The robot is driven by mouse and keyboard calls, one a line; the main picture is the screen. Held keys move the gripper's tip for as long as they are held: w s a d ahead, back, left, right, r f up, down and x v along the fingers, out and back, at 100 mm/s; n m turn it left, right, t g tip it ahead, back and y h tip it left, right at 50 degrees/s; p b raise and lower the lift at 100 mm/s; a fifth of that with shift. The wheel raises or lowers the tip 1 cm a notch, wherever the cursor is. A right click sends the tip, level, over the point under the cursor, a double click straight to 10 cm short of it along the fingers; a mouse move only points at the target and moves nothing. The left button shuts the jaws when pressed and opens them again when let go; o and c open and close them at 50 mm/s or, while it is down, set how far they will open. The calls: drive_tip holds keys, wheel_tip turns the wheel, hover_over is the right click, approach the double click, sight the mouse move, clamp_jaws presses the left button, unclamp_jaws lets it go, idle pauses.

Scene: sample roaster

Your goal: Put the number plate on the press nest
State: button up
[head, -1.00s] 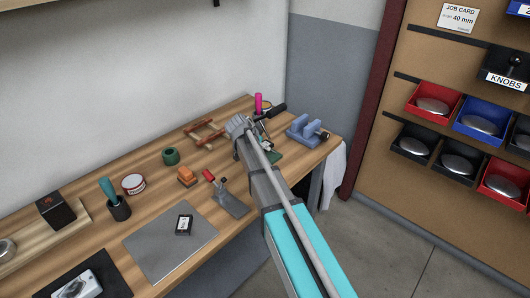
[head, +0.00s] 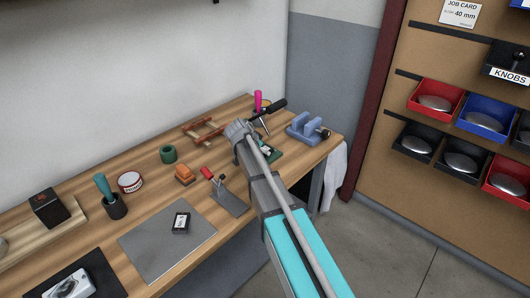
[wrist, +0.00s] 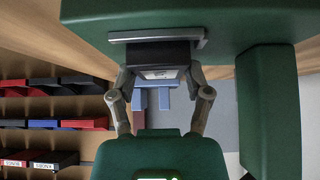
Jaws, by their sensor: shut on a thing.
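In the wrist view my gripper (wrist: 160,78) is shut on a dark block with a pale face, which I take for the number plate (wrist: 158,54). The plate lies right by a thin grey ledge on the green press (wrist: 262,30), apparently the press nest (wrist: 190,36). Whether the plate touches or rests on it I cannot tell. The wrist picture is upside down.
A green upright (wrist: 268,110) of the press stands close beside my gripper. A blue vise (head: 306,128) is right of the press.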

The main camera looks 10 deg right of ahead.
drive_tip(key=shift+f, duration=0.1)
drive_tip(key=o, duration=1.3)
drive_tip(key=shift+p+v, duration=0.75)
drive_tip(key=shift+v, duration=0.2)
drive_tip(key=p+v, duration=0.8)
drive_tip(key=v, duration=0.2)
drive_tip(key=shift+s, duration=0.1)
